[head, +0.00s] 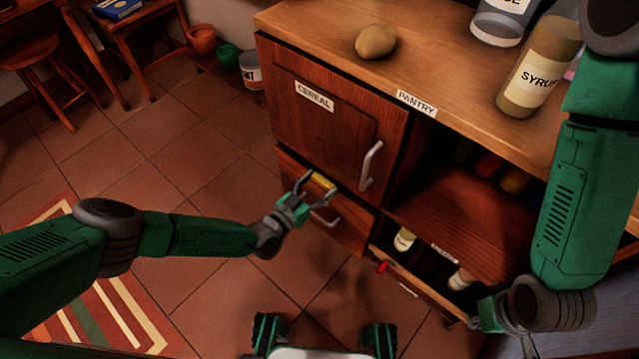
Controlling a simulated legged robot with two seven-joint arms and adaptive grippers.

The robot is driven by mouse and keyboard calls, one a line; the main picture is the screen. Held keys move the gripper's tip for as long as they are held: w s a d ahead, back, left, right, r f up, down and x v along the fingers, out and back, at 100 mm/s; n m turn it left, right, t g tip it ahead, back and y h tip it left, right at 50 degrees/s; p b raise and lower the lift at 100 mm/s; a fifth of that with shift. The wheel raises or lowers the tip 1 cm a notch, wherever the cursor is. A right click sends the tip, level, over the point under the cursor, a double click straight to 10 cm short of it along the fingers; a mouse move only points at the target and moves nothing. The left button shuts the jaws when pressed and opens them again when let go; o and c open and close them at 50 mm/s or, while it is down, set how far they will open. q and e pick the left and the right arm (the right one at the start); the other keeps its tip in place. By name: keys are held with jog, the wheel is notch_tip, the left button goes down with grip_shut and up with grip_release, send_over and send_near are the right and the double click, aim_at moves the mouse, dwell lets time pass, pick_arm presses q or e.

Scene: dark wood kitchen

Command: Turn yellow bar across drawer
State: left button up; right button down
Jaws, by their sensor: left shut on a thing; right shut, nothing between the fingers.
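A short yellow bar (322,181) is at the upper part of the drawer (345,236) under the cereal door. My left gripper (314,194) is shut on the yellow bar, its fingers hiding part of it and of the drawer front. The drawer's metal handle (328,221) is just below the fingers. The drawer looks shut.
The cereal door (320,125) is shut, its handle (371,165) above the drawer. A lower drawer (420,282) with a red bar (383,267) stands open with bottles inside. A potato (376,41) and a syrup bottle (538,72) are on the counter.

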pick_arm(q)
jog(key=shift+f+m, duration=0.1)
jog(key=shift+m, duration=0.2)
jog(key=shift+w+a+f+m+b, duration=0.1)
jog(key=shift+f+m+b, duration=0.35)
jog(key=shift+m, duration=2.4)
jog(key=shift+s+a+f+m+b, duration=0.15)
jog(key=shift+m+b, duration=0.45)
jog(key=shift+m, duration=2.3)
jog(key=shift+w+a+f+m+b, duration=0.15)
jog(key=shift+f+m+b, duration=0.35)
jog(key=shift+m, duration=2.35)
jog(key=o, duration=1.2)
jog(key=shift+r, duration=0.15)
